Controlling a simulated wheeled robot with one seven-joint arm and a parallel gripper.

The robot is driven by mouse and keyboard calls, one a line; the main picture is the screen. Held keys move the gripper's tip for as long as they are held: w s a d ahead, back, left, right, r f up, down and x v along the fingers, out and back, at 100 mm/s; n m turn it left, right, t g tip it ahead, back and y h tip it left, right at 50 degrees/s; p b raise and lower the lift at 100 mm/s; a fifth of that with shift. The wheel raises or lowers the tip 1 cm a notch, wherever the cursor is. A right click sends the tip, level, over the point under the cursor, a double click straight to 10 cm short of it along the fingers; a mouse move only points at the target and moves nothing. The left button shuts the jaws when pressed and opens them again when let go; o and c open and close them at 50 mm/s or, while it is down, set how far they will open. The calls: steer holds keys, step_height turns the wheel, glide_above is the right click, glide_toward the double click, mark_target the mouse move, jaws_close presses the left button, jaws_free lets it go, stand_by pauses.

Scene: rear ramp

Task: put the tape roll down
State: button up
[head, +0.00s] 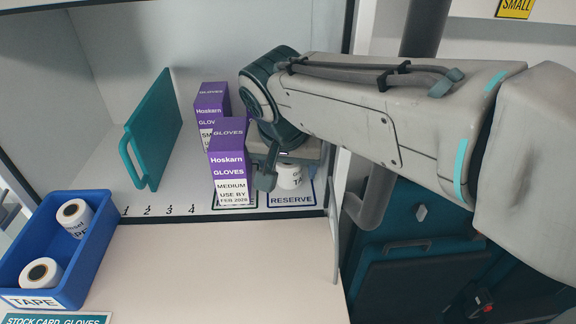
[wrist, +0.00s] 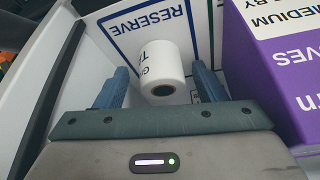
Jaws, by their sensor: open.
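A white tape roll (head: 289,178) sits on the RESERVE space (head: 292,200), a blue-outlined label on the shelf floor at the right. The roll also shows in the wrist view (wrist: 160,68), its dark core facing the camera. My gripper (head: 288,183) is open, with one finger on each side of the roll. In the wrist view (wrist: 160,78) there is a visible gap between the roll and each finger. In the head view my gripper and wrist hide the top of the roll.
A purple glove box (head: 230,165) stands close left of my gripper, with another (head: 211,100) behind it. The shelf's side wall is close on the right. A teal upright panel (head: 157,130) stands farther left. A blue TAPE bin (head: 92,250) holds two rolls.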

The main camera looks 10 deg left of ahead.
steer(key=v, duration=0.7)
steer(key=shift+s+f, duration=0.1)
